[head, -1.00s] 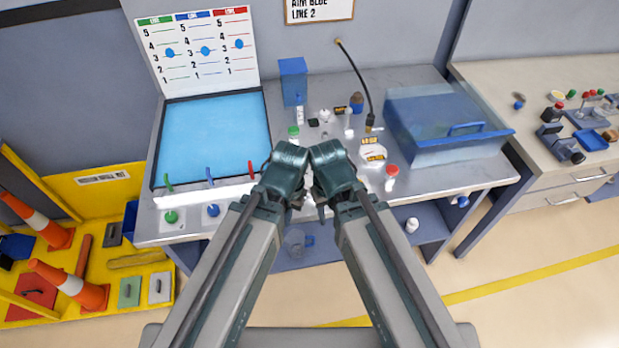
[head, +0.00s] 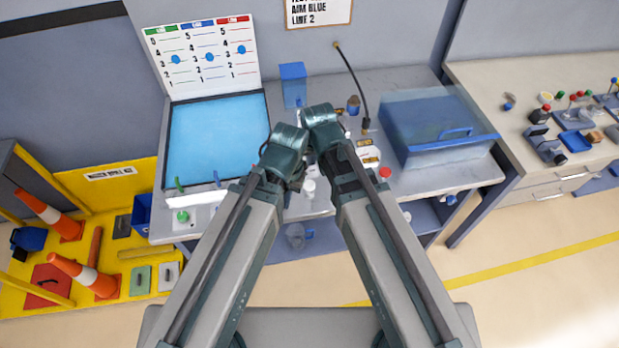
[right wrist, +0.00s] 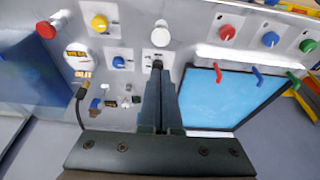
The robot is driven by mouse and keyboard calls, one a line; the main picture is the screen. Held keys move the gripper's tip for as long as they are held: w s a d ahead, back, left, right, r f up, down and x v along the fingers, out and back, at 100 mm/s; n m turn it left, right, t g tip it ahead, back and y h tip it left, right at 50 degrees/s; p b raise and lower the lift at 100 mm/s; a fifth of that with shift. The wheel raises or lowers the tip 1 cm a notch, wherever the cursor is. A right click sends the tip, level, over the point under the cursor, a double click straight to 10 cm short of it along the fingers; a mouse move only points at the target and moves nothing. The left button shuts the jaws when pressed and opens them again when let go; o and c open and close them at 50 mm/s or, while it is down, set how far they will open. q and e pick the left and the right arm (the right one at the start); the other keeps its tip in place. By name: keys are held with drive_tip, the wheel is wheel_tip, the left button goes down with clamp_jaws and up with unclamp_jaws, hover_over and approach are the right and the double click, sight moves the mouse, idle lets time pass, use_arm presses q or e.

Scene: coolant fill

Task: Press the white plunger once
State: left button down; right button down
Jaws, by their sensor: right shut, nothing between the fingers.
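A white round top, seemingly the same plunger (head: 309,186), shows between my forearms in the head view. My right gripper (right wrist: 157,66) is shut and empty. The arms mostly cover the right gripper in the head view. My left gripper's fingers are hidden behind its wrist, so its jaw state does not show.
A yellow knob (right wrist: 99,23), a blue knob (right wrist: 119,62) and a red knob (right wrist: 46,29) are near the plunger. A blue screen (head: 217,138) and a clear blue bin (head: 440,130) flank the work area. A black hose (head: 352,85) stands behind.

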drive_tip(key=shift+f, duration=0.15)
drive_tip(key=b, duration=1.2)
approach(309, 183)
drive_tip(key=x, duration=0.5)
drive_tip(key=shift+w+a+f, duration=0.1)
drive_tip(key=shift+w, duration=0.2)
drive_tip(key=shift+f+b, duration=0.65)
drive_tip(key=shift+b, duration=0.2)
